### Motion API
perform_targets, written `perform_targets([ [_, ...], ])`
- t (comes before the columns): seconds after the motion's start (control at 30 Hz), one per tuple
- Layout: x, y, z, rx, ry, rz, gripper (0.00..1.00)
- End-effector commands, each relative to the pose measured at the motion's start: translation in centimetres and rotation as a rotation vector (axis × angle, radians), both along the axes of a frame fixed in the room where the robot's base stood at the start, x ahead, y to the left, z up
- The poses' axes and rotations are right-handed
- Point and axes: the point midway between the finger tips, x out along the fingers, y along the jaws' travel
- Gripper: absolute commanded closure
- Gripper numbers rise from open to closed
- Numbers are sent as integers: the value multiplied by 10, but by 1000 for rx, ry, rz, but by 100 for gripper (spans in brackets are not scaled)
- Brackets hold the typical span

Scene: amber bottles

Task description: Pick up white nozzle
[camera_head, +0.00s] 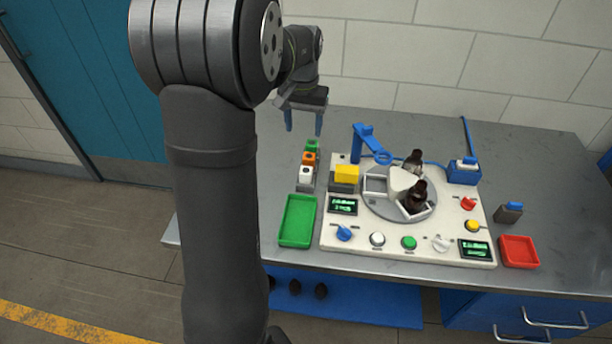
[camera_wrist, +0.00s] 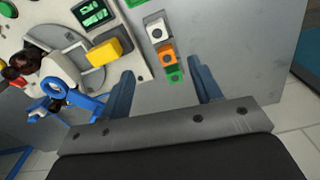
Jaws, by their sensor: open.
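The white nozzle (camera_head: 306,173) is the nearest to the camera in a short row, with an orange nozzle (camera_head: 310,158) and a green nozzle (camera_head: 312,146) behind it in the head view. In the wrist view the white nozzle (camera_wrist: 157,32) is at the far end of the row, beyond the orange one (camera_wrist: 170,57) and the green one (camera_wrist: 174,76). My gripper (camera_head: 303,122) is open and empty, with its blue fingers pointing down. It is above and behind the row in the head view. In the wrist view the row lies between and beyond the fingertips (camera_wrist: 160,78).
A yellow block (camera_head: 346,173) stands right of the row, on the white panel with a turntable and two dark bottles (camera_head: 418,193). A blue post with a ring (camera_head: 362,143) rises nearby. A green tray (camera_head: 297,222) lies in front of the row; a red tray (camera_head: 519,251) is at right.

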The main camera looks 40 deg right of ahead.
Motion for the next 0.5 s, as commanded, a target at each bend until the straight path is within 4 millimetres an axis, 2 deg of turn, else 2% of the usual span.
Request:
perform_targets([
  [0.1,0,0,-1,0,0,88,42],
  [0.23,0,0,-9,2,1,120,42],
  [0.5,0,0,-65,4,3,118,42],
])
